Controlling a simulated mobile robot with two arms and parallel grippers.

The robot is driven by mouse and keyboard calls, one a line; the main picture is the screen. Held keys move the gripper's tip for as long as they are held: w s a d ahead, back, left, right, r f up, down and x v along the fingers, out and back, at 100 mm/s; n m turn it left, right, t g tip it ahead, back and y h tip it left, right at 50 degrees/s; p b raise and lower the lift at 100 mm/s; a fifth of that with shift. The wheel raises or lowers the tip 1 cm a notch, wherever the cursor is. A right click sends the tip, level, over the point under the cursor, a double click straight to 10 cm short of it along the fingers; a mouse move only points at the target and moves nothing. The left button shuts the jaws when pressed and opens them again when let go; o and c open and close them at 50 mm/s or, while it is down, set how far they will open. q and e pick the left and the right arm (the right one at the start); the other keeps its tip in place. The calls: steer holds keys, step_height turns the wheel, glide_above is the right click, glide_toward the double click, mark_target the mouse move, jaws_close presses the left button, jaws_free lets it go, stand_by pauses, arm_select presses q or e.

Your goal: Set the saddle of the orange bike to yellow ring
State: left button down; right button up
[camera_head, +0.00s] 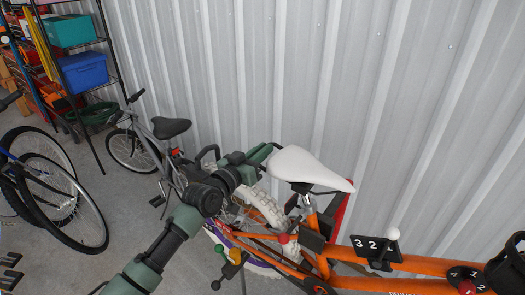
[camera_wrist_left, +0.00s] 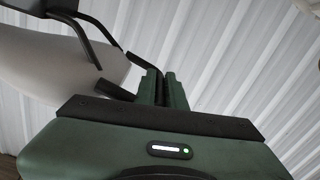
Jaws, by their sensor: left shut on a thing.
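The orange bike (camera_head: 400,262) stands at the lower right by the wall. Its white saddle (camera_head: 300,165) sits level on a silver seat post (camera_head: 309,203). I cannot make out a yellow ring on the post. My right gripper is not in view.
The corrugated wall (camera_head: 420,90) is close behind the bike. A grey bike (camera_head: 150,145) with a black saddle stands to the left. Dark wheels (camera_head: 75,205) are at far left. A shelf with a teal bin (camera_head: 70,31) and blue bin (camera_head: 84,70) is at upper left.

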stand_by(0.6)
arm_select(q)
steer(key=shift+r, duration=0.2)
step_height(320, 180, up, 6)
steer(key=w+a+p, duration=0.1)
steer(key=shift+w+a+p, duration=0.15)
steer(key=shift+a+p, duration=0.15)
steer(key=shift+a, duration=0.05)
steer(key=c, duration=1.6)
jaws_free()
steer(key=shift+c, duration=0.2)
steer(key=shift+o, duration=0.8)
steer(key=shift+f, duration=0.2)
steer(key=shift+f, duration=0.1)
